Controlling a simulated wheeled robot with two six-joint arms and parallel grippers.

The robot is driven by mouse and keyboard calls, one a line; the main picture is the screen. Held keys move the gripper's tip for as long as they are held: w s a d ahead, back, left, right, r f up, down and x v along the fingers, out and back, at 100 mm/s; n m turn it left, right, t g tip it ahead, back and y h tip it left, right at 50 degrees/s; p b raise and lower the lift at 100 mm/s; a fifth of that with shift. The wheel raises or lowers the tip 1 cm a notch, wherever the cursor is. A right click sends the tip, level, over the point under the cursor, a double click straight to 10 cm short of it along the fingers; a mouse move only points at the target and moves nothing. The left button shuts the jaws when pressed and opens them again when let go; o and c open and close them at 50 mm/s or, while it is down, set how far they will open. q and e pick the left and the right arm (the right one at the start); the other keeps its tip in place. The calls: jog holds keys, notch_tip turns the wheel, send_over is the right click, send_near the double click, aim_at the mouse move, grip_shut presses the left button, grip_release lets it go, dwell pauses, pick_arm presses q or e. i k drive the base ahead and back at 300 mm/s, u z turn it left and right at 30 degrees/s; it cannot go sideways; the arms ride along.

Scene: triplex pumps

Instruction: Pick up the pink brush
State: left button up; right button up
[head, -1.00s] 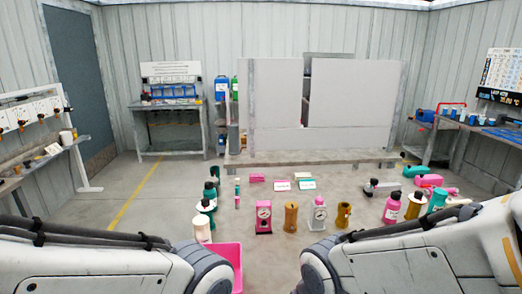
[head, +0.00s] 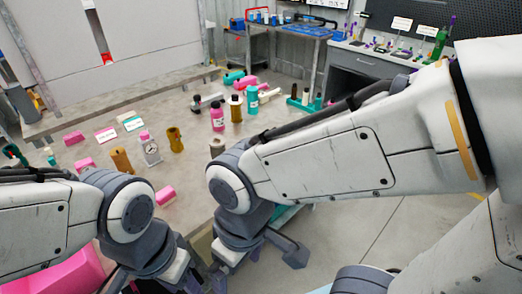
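Other pink blocks lie nearer, one (head: 165,196) just beyond my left arm. My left gripper (head: 180,278) is low at the bottom, mostly hidden by its own wrist. My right gripper (head: 280,248) points down beside it, partly behind its arm. I cannot make out the fingers of either clearly, and I see nothing held. Both are well short of the small pink piece.
A pink bottle (head: 217,120), a dark-capped ochre bottle (head: 236,108) and a teal bottle (head: 252,100) stand beyond my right arm. A white gauge (head: 150,151) and brass cylinders (head: 121,160) stand left. A grey workbench (head: 365,80) is at the back right. Floor at lower right is clear.

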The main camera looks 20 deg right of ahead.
aim_at(164, 197)
jog(key=u, duration=0.3)
jog(key=k, duration=0.5)
jog(key=i, duration=1.05)
jog(key=u, duration=0.5)
